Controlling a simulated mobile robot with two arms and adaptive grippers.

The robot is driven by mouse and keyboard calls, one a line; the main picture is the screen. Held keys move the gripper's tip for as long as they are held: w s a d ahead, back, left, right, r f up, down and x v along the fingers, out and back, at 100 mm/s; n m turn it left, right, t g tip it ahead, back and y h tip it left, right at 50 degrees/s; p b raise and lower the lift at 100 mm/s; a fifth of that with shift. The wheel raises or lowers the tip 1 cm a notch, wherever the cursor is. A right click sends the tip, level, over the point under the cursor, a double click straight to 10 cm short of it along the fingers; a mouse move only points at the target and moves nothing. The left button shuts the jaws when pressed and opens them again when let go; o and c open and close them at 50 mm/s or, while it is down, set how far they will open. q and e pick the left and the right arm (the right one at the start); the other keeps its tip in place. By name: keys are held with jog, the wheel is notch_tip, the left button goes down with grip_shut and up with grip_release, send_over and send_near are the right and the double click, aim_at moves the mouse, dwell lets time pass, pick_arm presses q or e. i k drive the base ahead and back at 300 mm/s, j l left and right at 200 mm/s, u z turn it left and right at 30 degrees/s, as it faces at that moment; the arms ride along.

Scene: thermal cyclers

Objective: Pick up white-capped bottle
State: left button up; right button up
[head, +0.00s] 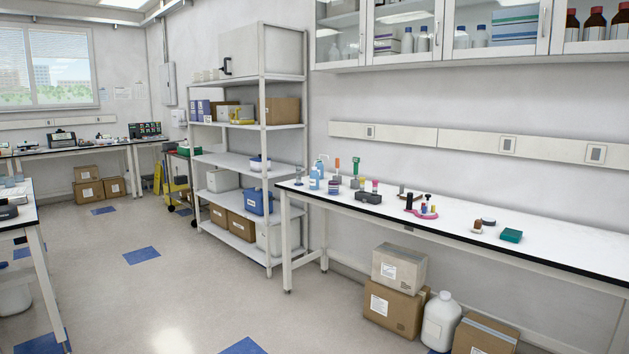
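Several bottles could fit the task's name, and I cannot tell which one is meant. A large white jug with a white cap (441,322) stands upright on the floor under the right-hand bench, between cardboard boxes. On that bench, a light blue bottle (314,180) and a small bottle with a blue band (334,187) stand near the left end. A small brown item with a pale part (477,227) is farther right; its details are too small to read. Neither of my grippers is in view.
The bench (560,248) also holds colourful pipette-like tools, a pink rack (421,212) and a green box (511,236). Cardboard boxes (393,307) stand below it. A metal shelf unit (240,163) adjoins its left end. The floor (190,285) in front is clear.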

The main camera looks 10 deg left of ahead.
aim_at(313, 174)
jog(key=u, duration=0.1)
jog(key=i, duration=2.15)
jog(key=i+j, duration=0.15)
jog(key=i, duration=2)
jog(key=l+z, duration=0.05)
jog(key=l, duration=0.1)
